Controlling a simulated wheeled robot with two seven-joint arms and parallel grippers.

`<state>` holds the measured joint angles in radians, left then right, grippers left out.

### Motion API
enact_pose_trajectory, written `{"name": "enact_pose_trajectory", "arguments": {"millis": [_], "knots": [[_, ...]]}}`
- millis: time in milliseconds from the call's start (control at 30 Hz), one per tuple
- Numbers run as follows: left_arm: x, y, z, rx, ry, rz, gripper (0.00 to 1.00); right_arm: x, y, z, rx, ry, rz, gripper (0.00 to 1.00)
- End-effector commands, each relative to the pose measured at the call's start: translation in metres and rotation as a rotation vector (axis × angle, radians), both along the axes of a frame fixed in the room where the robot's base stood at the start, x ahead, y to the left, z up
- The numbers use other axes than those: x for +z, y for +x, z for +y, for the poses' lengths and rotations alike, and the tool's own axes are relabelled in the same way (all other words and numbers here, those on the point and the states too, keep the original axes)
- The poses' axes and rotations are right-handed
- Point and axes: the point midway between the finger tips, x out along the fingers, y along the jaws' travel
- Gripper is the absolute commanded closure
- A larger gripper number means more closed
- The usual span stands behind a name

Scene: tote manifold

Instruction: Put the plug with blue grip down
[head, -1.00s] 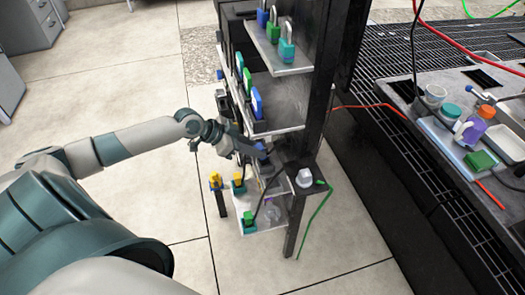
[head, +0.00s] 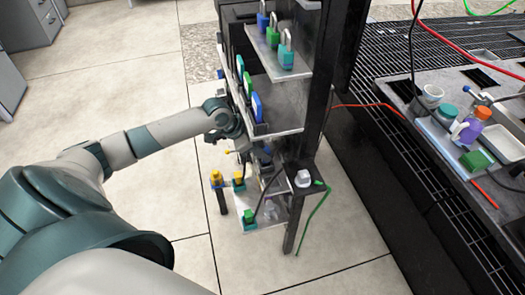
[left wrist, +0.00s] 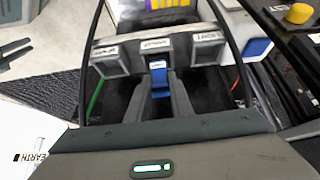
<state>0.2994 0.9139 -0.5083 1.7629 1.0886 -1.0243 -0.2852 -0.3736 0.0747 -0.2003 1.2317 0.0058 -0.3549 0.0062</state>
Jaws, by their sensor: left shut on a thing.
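The plug with blue grip (left wrist: 158,78) is between the two fingers of my left gripper (left wrist: 160,92), which is shut on it. In the left wrist view it is close in front of the middle one of three grey labelled blocks (left wrist: 159,48). I cannot tell whether it touches or sits in that block. In the head view my left gripper (head: 245,152) is at the left side of the dark rack, below the shelf with blue and green pieces. The plug cannot be made out there. My right gripper is not in view.
The dark rack (head: 322,105) stands close to the left arm, with padlocks (head: 285,50) on its upper shelf. Yellow-topped (head: 215,179) and green-topped (head: 249,216) pieces are low by the rack. A cluttered bench (head: 455,165) is at right. The floor at left is open.

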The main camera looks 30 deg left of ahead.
Motion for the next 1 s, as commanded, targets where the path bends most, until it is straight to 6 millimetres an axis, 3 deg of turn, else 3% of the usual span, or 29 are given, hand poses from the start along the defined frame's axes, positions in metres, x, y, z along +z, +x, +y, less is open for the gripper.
{"name": "enact_pose_trajectory", "arguments": {"millis": [300,333,400,767,1000], "knots": [[-0.003,0.0,0.0,-0.001,-0.001,0.0,1.0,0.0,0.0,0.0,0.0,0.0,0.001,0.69],[-0.002,0.0,0.0,0.0,0.0,0.0,0.73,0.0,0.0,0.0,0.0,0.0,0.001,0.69],[-0.002,0.0,0.0,0.0,0.0,0.0,0.62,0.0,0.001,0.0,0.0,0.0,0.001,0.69],[0.0,0.0,0.0,0.0,-0.001,-0.001,0.62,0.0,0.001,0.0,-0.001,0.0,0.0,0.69],[0.015,-0.007,0.007,0.0,0.002,-0.001,0.62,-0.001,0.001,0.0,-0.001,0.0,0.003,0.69]]}}
